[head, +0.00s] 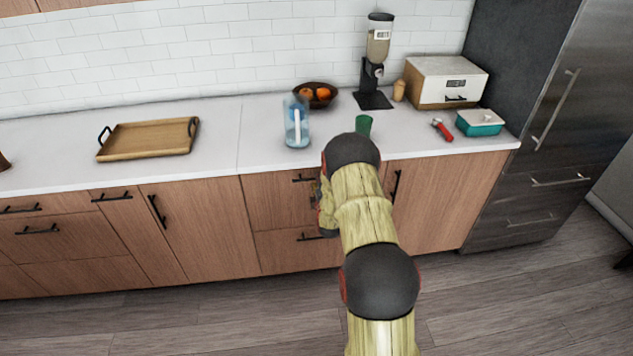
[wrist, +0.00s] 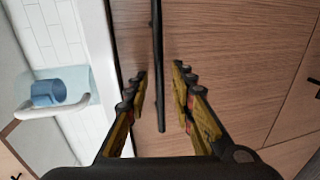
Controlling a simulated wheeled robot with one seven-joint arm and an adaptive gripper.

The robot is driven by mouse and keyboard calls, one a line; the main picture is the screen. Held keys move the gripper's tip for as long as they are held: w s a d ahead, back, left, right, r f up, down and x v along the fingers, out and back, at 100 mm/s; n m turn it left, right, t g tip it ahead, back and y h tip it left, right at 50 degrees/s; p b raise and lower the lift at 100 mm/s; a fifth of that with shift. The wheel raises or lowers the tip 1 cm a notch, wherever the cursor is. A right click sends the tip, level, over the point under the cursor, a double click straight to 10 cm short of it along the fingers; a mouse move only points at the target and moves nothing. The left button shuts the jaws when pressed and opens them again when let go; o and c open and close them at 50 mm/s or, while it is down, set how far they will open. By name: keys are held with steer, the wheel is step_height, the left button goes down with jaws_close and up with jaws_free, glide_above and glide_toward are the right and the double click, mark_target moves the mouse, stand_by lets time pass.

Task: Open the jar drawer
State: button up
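A drawer front of wood grain (head: 270,205) lies under the counter, left of my arm. It has a black bar handle (head: 302,179) near its top edge, partly hidden by my arm. In the wrist view this handle (wrist: 157,60) runs between the two fingers of my gripper (wrist: 159,78), parallel to the counter edge. The fingers are open, one on each side of the bar, with gaps on both sides. The drawer looks closed. My gripper is mostly hidden behind my arm in the head view. No label shows which drawer is the jar drawer.
A lower drawer handle (head: 311,237) sits below. A cabinet with a vertical handle (head: 395,187) is to the right. The floor in front is clear.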

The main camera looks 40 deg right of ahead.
steer(key=shift+x, duration=1.25)
steer(key=shift+c, duration=1)
steer(key=c, duration=0.4)
jaws_close()
